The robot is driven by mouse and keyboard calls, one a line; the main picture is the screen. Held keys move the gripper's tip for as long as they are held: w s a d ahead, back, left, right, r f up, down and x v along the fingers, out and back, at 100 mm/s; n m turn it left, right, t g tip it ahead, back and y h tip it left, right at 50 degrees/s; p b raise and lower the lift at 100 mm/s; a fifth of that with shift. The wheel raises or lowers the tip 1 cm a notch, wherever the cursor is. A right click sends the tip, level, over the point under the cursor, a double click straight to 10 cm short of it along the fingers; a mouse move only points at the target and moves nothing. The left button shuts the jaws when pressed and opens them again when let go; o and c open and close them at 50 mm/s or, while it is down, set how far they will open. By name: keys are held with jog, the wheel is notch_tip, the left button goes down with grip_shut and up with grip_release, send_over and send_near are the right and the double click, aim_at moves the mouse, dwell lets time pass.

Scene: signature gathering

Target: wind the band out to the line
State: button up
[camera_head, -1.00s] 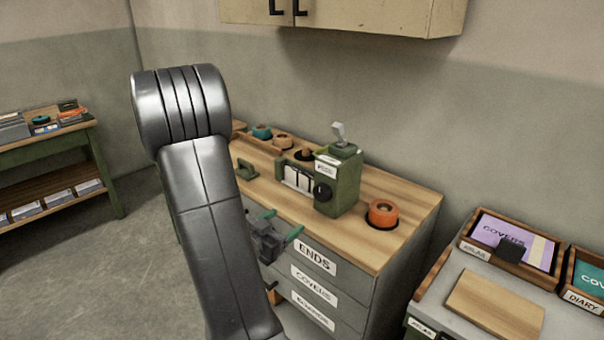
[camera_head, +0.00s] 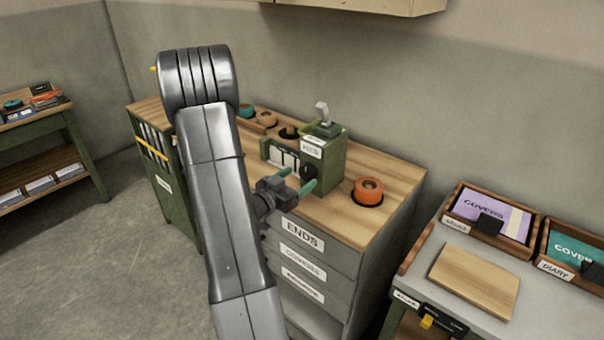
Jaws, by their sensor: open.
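A green machine (camera_head: 328,160) stands on the wooden top of the drawer cabinet, with a grey lever (camera_head: 321,111) on top, a pale slotted panel (camera_head: 289,159) on its left part and a dark round knob (camera_head: 309,171) on its front. My gripper (camera_head: 297,180) is open and empty, its green fingertips pointing right, in front of the machine near the knob. I cannot tell whether a fingertip touches it. No line or drawn-out band can be made out at this size.
An orange roll (camera_head: 368,189) sits right of the machine; more rolls (camera_head: 265,118) stand behind on the left. The drawer labelled ENDS (camera_head: 302,236) is below my gripper. A side table with cover trays (camera_head: 487,217) is at the right. My arm hides part of the worktop.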

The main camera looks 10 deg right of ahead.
aim_at(308, 173)
jog(key=shift+x, duration=1.3)
jog(key=c, duration=1)
jog(key=shift+o, duration=0.2)
jog(key=shift+f+b, duration=0.1)
jog(key=shift+b, duration=0.2)
